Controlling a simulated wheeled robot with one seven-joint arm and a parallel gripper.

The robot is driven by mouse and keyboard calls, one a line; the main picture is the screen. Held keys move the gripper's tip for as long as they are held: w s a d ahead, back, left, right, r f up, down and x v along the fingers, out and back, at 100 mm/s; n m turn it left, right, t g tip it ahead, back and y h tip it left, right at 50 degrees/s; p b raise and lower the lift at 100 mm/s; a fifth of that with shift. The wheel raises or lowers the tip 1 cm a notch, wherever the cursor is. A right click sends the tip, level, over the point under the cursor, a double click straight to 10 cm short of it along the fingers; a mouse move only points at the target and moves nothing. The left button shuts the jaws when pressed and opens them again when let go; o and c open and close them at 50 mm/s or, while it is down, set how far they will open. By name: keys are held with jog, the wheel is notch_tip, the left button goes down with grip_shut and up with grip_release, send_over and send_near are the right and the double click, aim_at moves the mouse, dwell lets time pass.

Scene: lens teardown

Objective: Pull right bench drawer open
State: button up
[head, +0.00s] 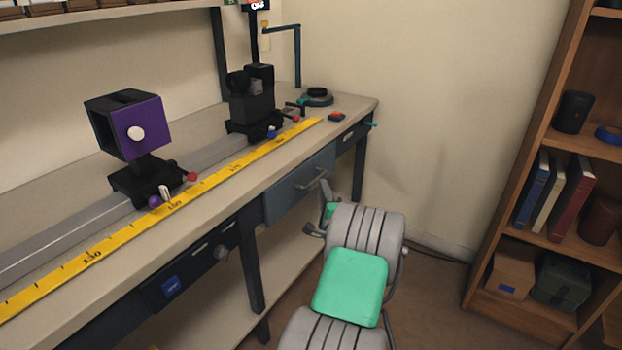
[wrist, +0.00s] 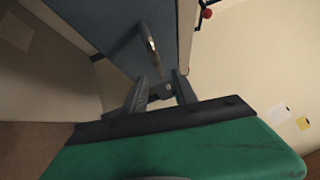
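The right bench drawer (head: 294,188) is a blue-grey front under the right part of the bench top, and it looks shut. Its bar handle (head: 312,180) runs across the front. In the wrist view the drawer front (wrist: 105,30) fills the upper middle, with the handle (wrist: 149,44) sticking out from it. My gripper (head: 319,208) is close in front of the drawer, just below the handle.
A yellow ruler (head: 175,209) and a grey rail (head: 55,238) with a purple-faced holder (head: 135,125) lie along the bench top. A darker drawer (head: 192,262) with a round knob is further left. A wooden bookshelf (head: 478,258) stands at right.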

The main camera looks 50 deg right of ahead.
aim_at(316, 178)
jog(key=x, duration=0.4)
jog(key=a+x, duration=0.1)
jog(key=x, duration=0.1)
jog(key=shift+w+d, duration=0.25)
jog(key=shift+w, duration=0.3)
jog(key=shift+c, duration=0.3)
grip_shut()
dwell(0.4)
